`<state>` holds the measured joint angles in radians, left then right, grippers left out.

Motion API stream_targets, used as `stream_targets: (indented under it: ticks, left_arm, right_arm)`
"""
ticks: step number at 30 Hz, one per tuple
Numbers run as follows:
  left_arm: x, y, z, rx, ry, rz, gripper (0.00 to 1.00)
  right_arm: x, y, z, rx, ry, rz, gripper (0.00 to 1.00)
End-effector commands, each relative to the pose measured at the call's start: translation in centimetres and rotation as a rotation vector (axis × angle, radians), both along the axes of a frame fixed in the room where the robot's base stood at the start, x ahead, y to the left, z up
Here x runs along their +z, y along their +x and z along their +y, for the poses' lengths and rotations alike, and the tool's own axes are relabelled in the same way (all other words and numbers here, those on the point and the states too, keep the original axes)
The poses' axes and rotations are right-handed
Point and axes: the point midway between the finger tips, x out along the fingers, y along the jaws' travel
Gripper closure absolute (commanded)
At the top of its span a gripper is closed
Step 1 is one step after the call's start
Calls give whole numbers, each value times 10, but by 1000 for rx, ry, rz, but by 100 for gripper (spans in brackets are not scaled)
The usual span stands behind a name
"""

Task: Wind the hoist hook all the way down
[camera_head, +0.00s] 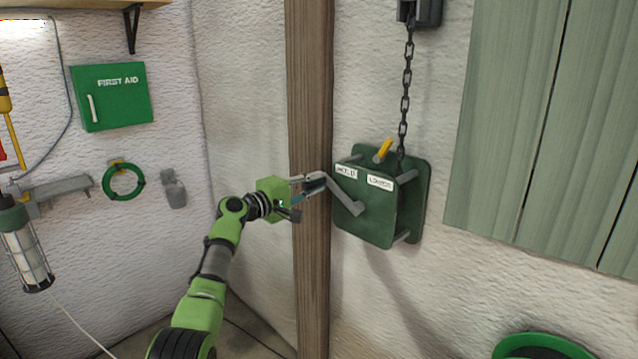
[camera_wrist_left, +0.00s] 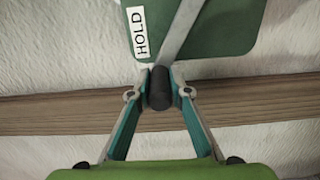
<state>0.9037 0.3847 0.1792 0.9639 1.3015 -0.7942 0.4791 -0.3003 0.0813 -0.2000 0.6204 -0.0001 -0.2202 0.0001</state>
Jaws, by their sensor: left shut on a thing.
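The green hoist box (camera_head: 365,209) is mounted on the white wall. It carries a HOLD label (camera_head: 346,171) and a LOWER label (camera_head: 380,183), with a yellow lever (camera_head: 383,151) on top tilted toward the upper right. A grey crank (camera_head: 345,195) runs from the box front to the upper left. My left gripper (camera_head: 309,184) is shut on the crank's dark handle (camera_wrist_left: 159,88), which shows between the fingers in the left wrist view. A dark chain (camera_head: 405,90) hangs from a bracket (camera_head: 421,12) to behind the box. The hook is not in view. My right gripper is not in view.
A wooden post (camera_head: 311,90) stands just behind my left gripper. Green shutters (camera_head: 530,130) are right of the box. A first aid box (camera_head: 110,96), a green coil (camera_head: 122,181) and a caged lamp (camera_head: 27,255) are on the left. A green tub (camera_head: 541,345) is at lower right.

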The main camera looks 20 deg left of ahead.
Motion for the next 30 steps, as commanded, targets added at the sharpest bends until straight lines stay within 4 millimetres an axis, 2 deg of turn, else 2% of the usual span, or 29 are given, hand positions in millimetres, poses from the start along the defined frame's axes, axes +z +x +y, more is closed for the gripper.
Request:
stream_targets:
  ticks: [1, 9, 28, 29, 30]
  left_arm:
    - [-7, 1, 3, 2, -29, 13, 100]
    - [-19, 3, 7, 1, -142, 55, 100]
    - [-24, 3, 8, 0, -181, 71, 100]
    - [-24, 3, 8, 0, -180, 71, 74]
    - [-24, 3, 8, 0, -181, 71, 65]
  right_arm:
    - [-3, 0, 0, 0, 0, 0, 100]
    - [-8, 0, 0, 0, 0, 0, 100]
    - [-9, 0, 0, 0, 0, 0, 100]
    - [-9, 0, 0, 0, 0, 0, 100]
    - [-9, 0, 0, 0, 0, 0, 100]
